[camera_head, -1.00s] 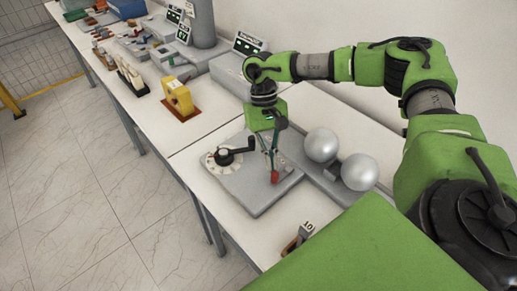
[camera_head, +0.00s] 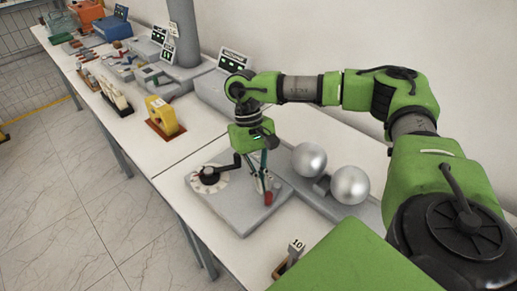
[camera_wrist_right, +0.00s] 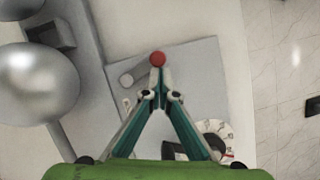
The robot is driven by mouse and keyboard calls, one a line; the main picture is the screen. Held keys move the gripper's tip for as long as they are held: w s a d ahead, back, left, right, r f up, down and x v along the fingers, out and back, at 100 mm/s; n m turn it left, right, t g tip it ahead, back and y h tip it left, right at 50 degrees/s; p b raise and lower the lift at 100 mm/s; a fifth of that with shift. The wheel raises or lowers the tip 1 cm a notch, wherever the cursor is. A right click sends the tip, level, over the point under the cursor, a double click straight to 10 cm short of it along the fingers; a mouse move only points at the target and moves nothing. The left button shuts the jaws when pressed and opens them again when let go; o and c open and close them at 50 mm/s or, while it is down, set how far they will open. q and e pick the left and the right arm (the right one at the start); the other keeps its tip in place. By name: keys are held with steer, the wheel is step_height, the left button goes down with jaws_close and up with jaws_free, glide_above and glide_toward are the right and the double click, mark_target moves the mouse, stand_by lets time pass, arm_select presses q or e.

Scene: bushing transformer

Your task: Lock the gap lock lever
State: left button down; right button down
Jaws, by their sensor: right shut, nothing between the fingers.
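The red-tipped lever (camera_head: 268,198) stands at the front right of a grey base plate (camera_head: 243,222). Its red knob also shows in the right wrist view (camera_wrist_right: 158,59), just beyond my fingertips. My right gripper (camera_head: 263,190) points down over the plate, right beside the lever. In the wrist view its two fingers (camera_wrist_right: 159,82) meet at the tips with nothing between them. Whether the tips touch the knob I cannot tell. The lever's shaft is mostly hidden. My left gripper is out of view.
A black crank on a white dial (camera_head: 208,176) sits left of the gripper. Two silver spheres (camera_head: 309,160) (camera_head: 348,184) stand close on the right. A tag marked 10 (camera_head: 296,246) is in front. A yellow device (camera_head: 161,115) stands farther back.

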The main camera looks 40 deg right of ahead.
steer(key=v, duration=1.2)
stand_by(0.4)
